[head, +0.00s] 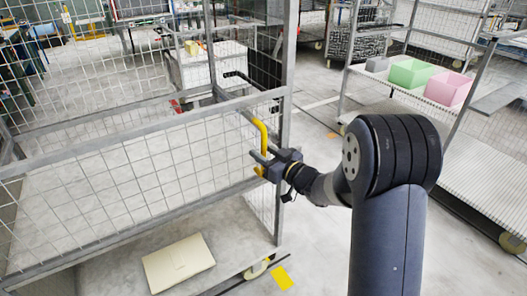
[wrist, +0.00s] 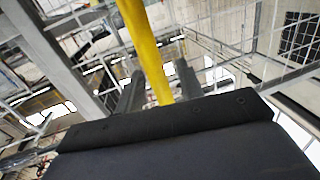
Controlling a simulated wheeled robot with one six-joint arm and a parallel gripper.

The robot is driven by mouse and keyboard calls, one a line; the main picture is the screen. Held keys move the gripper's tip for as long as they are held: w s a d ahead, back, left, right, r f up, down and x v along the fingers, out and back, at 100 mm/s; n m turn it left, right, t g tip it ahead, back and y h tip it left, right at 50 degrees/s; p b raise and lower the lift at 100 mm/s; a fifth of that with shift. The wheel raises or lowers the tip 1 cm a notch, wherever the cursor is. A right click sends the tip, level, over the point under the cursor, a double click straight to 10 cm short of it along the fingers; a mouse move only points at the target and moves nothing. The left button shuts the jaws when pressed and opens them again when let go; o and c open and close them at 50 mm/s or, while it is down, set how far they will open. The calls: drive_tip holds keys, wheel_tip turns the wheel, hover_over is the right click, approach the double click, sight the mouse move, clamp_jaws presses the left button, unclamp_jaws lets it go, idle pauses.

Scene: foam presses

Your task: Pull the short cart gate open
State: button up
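The short cart gate (head: 120,178) is a low grey wire-mesh panel across the front of the cage cart, in line with the frame and apparently closed. A yellow handle (head: 263,132) stands upright near its right end, beside the cart's post. My gripper (head: 259,161) is at the lower part of the handle, coming from the right. In the wrist view the yellow handle (wrist: 149,45) runs down between my two fingers (wrist: 160,88), with a gap visible on each side. The fingers look open around the handle; the handle's lower end is hidden behind the gripper body.
A pale flat box (head: 178,263) lies on the cart's base below the gate. Another cart (head: 205,65) stands behind. The floor between cart and rack is clear.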

drive_tip(key=shift+c, duration=0.2)
clamp_jaws()
idle(0.4)
